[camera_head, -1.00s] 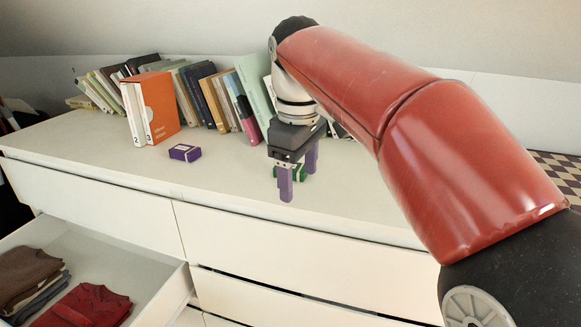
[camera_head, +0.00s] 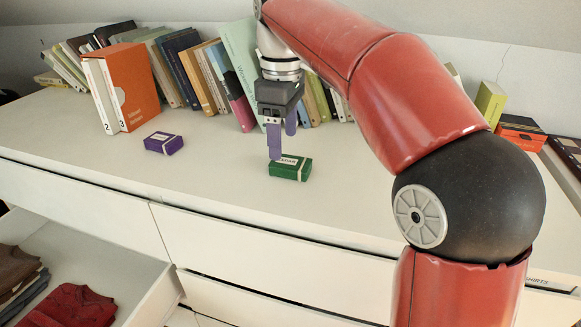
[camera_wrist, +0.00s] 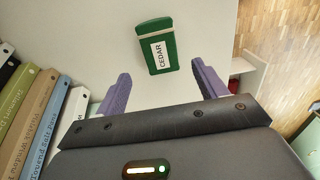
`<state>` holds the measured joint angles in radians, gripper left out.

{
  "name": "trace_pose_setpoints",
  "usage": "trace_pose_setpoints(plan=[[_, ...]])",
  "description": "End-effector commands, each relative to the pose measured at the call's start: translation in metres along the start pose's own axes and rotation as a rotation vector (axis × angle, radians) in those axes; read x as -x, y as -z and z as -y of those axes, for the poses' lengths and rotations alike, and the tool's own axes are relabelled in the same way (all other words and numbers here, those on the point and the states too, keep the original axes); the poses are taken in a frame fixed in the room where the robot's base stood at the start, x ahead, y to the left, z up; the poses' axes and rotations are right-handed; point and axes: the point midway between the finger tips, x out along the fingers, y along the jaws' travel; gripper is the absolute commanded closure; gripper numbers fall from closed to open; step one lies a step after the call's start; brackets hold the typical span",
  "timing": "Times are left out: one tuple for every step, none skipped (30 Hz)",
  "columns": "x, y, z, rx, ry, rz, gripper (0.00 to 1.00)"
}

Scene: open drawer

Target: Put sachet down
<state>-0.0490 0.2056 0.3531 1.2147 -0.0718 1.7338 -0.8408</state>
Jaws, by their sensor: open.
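A green sachet (camera_head: 290,168) with a white label lies flat on top of the white dresser (camera_head: 225,190). In the wrist view the green sachet (camera_wrist: 157,46) reads CEDAR and lies beyond my fingertips, between their lines. My gripper (camera_head: 281,142) is open and empty, with purple fingers, just above and behind the green sachet in the head view. The gripper also shows in the wrist view (camera_wrist: 158,78), with its fingers spread. A purple sachet (camera_head: 164,143) lies on the dresser top to the left.
A row of books (camera_head: 200,75) and an orange box set (camera_head: 124,88) stand along the back. An open drawer (camera_head: 85,262) at lower left holds folded clothes, including a red garment (camera_head: 68,305). The dresser top between the sachets is clear.

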Motion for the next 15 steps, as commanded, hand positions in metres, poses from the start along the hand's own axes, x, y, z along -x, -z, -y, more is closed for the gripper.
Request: trace_pose_setpoints(plan=[[-0.009,-0.002,0.001,-0.001,0.0,0.001,0.29],[-0.013,-0.003,0.002,-0.001,0.0,0.002,0.29],[-0.02,-0.005,0.002,-0.001,0.001,0.002,0.29],[-0.025,-0.006,0.002,-0.001,0.001,0.002,0.29],[-0.029,-0.008,0.003,-0.001,0.001,0.002,0.29],[-0.035,-0.007,0.003,-0.001,0.0,0.001,0.29],[-0.038,-0.007,0.003,0.0,0.0,0.001,0.29],[-0.041,-0.007,0.003,0.0,0.001,0.001,0.29],[-0.044,-0.007,0.003,0.0,0.0,0.0,0.29],[-0.046,-0.007,0.003,0.0,0.0,-0.001,0.29],[-0.047,-0.007,0.003,0.0,0.0,-0.001,0.29],[-0.048,-0.007,0.003,0.0,0.0,-0.001,0.29],[-0.048,-0.007,0.003,0.0,0.0,-0.001,0.29],[-0.048,-0.007,0.003,0.0,0.0,-0.001,0.29],[-0.047,-0.007,0.003,0.0,0.0,-0.001,0.29]])
